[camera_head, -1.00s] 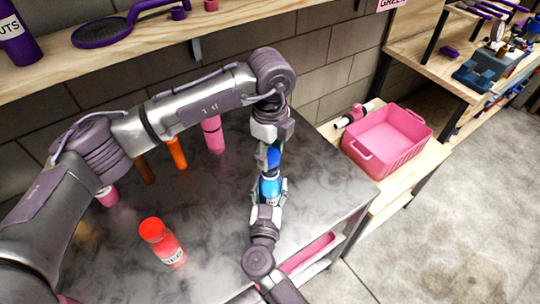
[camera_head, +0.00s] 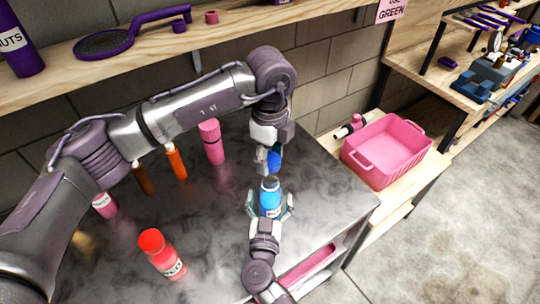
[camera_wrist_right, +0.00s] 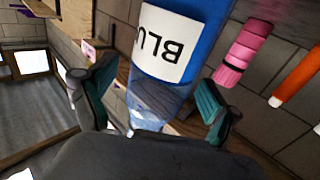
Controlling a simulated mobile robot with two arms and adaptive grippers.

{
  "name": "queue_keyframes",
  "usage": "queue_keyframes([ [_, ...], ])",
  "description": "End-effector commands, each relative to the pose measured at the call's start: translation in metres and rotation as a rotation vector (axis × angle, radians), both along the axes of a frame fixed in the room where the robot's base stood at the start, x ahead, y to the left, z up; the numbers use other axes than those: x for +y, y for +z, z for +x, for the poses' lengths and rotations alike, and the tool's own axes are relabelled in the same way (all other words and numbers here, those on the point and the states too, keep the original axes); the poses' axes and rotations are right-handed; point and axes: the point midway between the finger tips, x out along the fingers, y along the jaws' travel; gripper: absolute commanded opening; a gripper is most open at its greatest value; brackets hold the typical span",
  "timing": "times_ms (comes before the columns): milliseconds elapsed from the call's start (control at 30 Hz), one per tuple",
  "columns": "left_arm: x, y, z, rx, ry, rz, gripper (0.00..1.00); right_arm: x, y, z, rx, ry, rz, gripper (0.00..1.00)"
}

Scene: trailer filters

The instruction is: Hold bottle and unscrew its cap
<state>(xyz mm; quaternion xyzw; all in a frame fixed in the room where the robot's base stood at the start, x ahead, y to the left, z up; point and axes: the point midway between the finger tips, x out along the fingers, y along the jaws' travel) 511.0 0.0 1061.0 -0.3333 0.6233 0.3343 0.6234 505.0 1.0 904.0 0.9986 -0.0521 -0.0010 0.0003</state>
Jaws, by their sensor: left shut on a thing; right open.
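A blue bottle (camera_head: 270,199) with a white label stands upright at the right part of the grey metal table, its neck bare on top. It also shows close up in the right wrist view (camera_wrist_right: 185,75), its label reading "BLU". My left gripper (camera_head: 267,159) is shut on a blue cap (camera_head: 275,160), held just above the bottle and apart from it. My right gripper (camera_head: 270,210) is open, its fingers spread on both sides of the bottle. In the right wrist view its two teal-padded fingers (camera_wrist_right: 157,103) flank the bottle without closing on it.
On the table (camera_head: 210,260) are a red bottle (camera_head: 162,254), a pink bottle (camera_head: 212,142), an orange one (camera_head: 176,162), a brown one (camera_head: 143,178) and a small pink one (camera_head: 105,204). A pink bin (camera_head: 385,150) stands to the right. A wooden shelf (camera_head: 150,45) runs behind.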

Motion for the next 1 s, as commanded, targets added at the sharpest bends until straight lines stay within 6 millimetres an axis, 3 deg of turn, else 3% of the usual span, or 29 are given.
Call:
queue_keyframes([
  [533, 0.0, 0.0, 0.0, 0.0, 0.0, 0.0, 0.06, 0.01, -0.001, -0.1, 0.003, 0.0, -0.001, 0.89],
  [700, 0.0, 0.0, 0.0, 0.0, 0.0, 0.0, 0.06, 0.012, 0.0, -0.114, 0.001, 0.001, 0.0, 0.89],
  [1000, 0.0, 0.0, 0.0, 0.0, 0.0, 0.0, 0.06, 0.012, 0.002, -0.115, -0.004, 0.012, 0.005, 0.89],
])
